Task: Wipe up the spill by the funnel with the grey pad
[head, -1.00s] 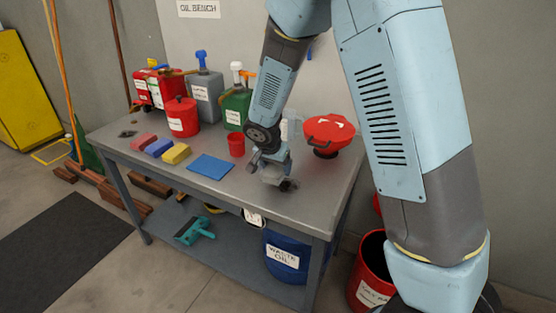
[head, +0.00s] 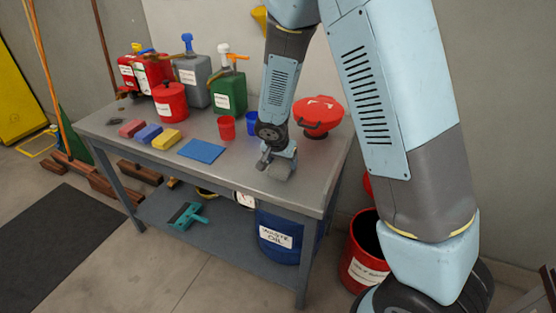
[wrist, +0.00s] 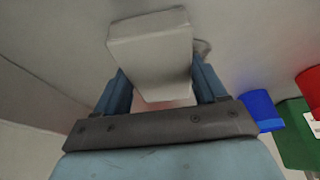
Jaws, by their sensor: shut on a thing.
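My gripper (head: 277,163) is over the right part of the bench, in front of the red funnel (head: 318,112). It is shut on the grey pad (head: 281,171), which is low at the bench top; I cannot tell whether it touches. In the wrist view the pad (wrist: 150,45) sits between the two fingers of my gripper (wrist: 162,88) and sticks out beyond them. A small grey patch (wrist: 203,48) shows beside the pad there; it may be part of the spill. The head view shows no clear spill; my gripper and pad may hide it.
A red cup (head: 226,128) and a blue cup (head: 251,131) stand left of my gripper. A blue cloth (head: 202,151) and red, blue and yellow blocks lie further left. Cans and jugs line the back. The bench's front edge (head: 230,191) is close.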

